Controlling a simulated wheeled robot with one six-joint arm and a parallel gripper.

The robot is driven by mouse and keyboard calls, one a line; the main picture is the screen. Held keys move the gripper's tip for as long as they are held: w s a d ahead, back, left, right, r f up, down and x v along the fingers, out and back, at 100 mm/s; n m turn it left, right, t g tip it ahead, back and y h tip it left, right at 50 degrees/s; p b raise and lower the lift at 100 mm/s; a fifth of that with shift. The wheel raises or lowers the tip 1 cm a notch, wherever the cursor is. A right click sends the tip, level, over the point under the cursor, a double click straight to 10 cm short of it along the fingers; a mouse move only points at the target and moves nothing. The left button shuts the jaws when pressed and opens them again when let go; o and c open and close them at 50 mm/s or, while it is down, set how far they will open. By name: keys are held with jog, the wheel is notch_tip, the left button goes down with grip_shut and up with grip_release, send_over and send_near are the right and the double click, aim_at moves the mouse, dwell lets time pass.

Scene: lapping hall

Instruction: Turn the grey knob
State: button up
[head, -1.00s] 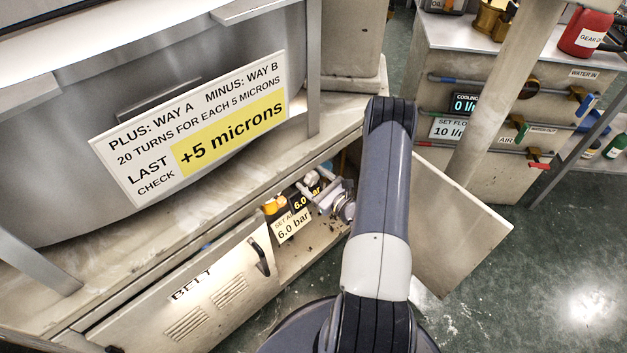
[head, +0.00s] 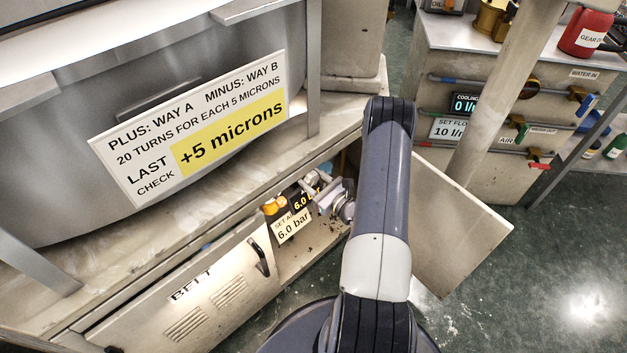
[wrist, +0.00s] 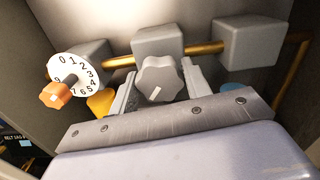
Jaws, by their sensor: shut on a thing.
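The grey knob (wrist: 158,80) is lobed, with a white mark on its lower face, and sits in front of a grey block on a brass pipe in the wrist view. My gripper (wrist: 160,88) has one finger on each side of the knob and is shut on it. In the head view my gripper (head: 328,192) reaches into the open compartment below the machine, and the knob cannot be made out clearly there.
Left of the knob are a white numbered dial (wrist: 75,74) and an orange knob (wrist: 54,95). A yellow part (wrist: 101,103) is partly hidden by my gripper. A "6.0 bar" label (head: 293,227) stands beside the gripper. An open door panel (head: 455,220) is to the right.

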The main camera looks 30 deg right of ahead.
jog(key=shift+m, duration=0.6)
jog(key=o, duration=1)
jog(key=v, duration=1.1)
jog(key=shift+p, duration=0.3)
jog(key=shift+w, duration=0.1)
